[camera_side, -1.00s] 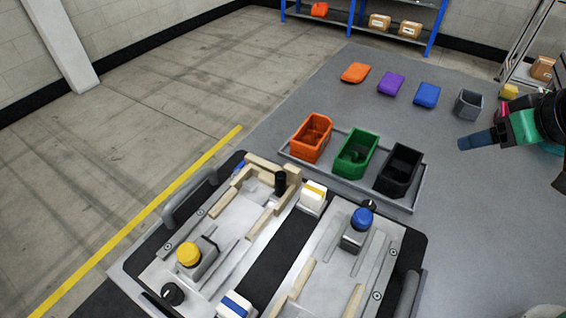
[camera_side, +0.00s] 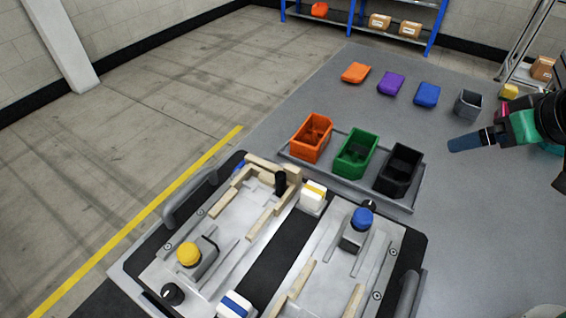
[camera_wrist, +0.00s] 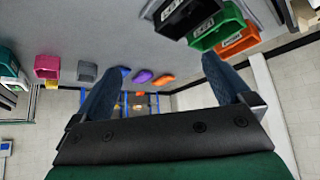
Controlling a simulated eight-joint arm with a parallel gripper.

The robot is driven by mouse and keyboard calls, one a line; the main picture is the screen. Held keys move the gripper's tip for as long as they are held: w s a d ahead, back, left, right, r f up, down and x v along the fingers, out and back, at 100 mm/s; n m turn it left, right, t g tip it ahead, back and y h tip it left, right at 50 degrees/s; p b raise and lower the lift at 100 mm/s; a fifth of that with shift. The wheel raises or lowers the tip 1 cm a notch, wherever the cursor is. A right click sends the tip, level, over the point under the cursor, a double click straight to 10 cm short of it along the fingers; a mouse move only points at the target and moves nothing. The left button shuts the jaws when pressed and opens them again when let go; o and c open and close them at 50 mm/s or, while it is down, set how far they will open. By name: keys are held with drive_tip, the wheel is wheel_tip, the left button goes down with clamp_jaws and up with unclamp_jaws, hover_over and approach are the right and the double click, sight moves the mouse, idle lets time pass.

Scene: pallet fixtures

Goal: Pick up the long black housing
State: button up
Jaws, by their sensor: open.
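The long black housing (camera_side: 413,183) is open-topped and stands upright at the right end of a shallow grey tray (camera_side: 350,184), next to the green housing (camera_side: 355,152). The black housing (camera_wrist: 186,18) also shows at the top of the wrist view, cut by the frame edge. My gripper (camera_side: 455,144), with blue fingers, is at the right of the side view, in the air to the right of the black housing and apart from it. In the wrist view my gripper (camera_wrist: 164,66) is open with nothing between its fingers.
An orange housing (camera_side: 311,137) stands at the tray's left end. A fixture pallet with clamps and a upright black cylinder (camera_side: 280,184) lies in front. Orange, purple (camera_side: 391,83) and blue flat parts and a grey bin (camera_side: 467,103) lie behind. Grey surface right of the tray is clear.

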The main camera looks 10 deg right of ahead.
drive_tip(key=m+g, duration=0.7)
drive_tip(key=m, duration=0.2)
approach(401, 166)
drive_tip(key=shift+s+a+f, duration=0.3)
drive_tip(key=shift+s+a, duration=0.25)
drive_tip(key=shift+a, duration=0.05)
drive_tip(key=shift+s+a+f, duration=0.3)
drive_tip(key=shift+s+a, duration=0.2)
drive_tip(key=shift+a, duration=0.05)
drive_tip(key=shift+m, duration=0.3)
drive_tip(key=shift+f, duration=2.9)
drive_tip(key=c, duration=1.3)
